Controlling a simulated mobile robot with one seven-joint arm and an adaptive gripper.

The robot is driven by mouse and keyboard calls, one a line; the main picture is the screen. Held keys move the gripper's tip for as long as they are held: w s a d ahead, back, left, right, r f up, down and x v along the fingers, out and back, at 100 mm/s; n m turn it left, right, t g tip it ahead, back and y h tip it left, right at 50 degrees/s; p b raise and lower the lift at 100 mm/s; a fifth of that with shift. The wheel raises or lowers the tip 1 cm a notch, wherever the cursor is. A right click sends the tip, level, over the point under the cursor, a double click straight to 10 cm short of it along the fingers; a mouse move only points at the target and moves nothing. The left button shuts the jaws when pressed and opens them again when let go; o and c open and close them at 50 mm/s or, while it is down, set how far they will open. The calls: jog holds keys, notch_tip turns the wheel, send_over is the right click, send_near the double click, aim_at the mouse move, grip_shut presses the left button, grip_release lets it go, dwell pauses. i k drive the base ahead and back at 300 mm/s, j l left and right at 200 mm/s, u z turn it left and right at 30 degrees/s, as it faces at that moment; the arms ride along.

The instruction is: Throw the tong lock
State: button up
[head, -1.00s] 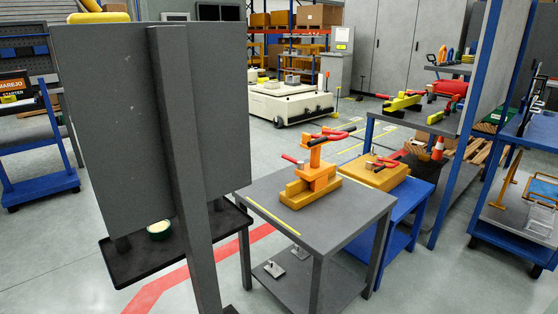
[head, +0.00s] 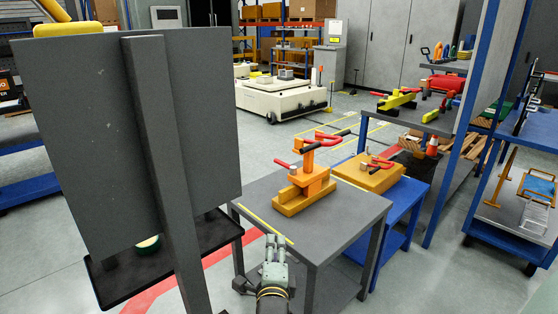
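An orange clamp-like fixture (head: 305,190) with red handles stands upright on a grey table (head: 350,222). A second, lower orange block (head: 368,173) with red and black handles lies on a blue cart just behind and to the right. I cannot tell which part is the tong lock. My gripper (head: 276,240) is at the bottom middle, in front of the grey table's near edge. It is apart from both fixtures and holds nothing that I can see. Its fingers show from behind, and their gap is unclear.
A large grey panel on a post (head: 168,170) stands close on the left, with a black tray (head: 115,283) below it. A blue upright (head: 468,120) and a blue cart (head: 505,242) stand right. A white carrier (head: 275,98) is behind. Floor is open between.

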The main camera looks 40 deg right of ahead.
aim_at(292, 169)
jog(key=i+l, duration=0.5)
jog(key=l, duration=0.15)
jog(key=i+l, duration=0.5)
jog(key=l, duration=0.1)
